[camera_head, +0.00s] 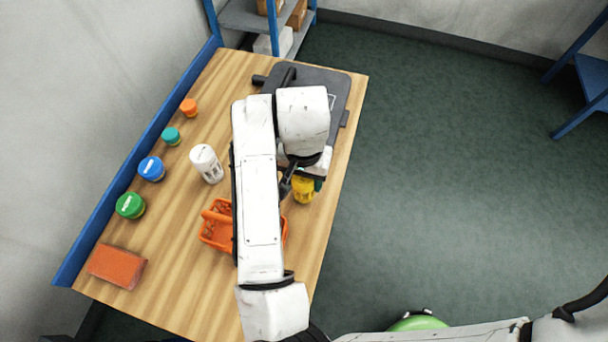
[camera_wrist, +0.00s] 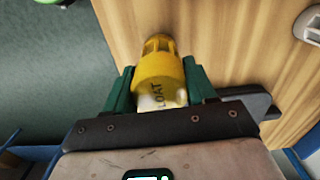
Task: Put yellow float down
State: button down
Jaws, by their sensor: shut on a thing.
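The yellow float (camera_wrist: 160,74) is a yellow cylinder with a slotted end and a pale band lettered "FLOAT". My gripper (camera_wrist: 155,88) is shut on it, with a green finger on each side in the wrist view. In the head view the float (camera_head: 303,190) shows in part below my gripper (camera_head: 303,180), near the right edge of the wooden table (camera_head: 185,270). My arm hides part of it there. I cannot tell whether the float touches the table.
An orange basket (camera_head: 215,226) stands left of the float, partly behind my arm. A white container (camera_head: 206,164), several coloured lidded pots along the left and an orange block (camera_head: 117,266) stand on the table. A dark grey case (camera_head: 335,88) lies at the far end. Bare wood shows at front.

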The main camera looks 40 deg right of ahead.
jog(key=shift+f, duration=0.45)
jog(key=shift+f, duration=0.1)
jog(key=shift+f, duration=0.15)
jog(key=shift+c, duration=1.8)
grip_release()
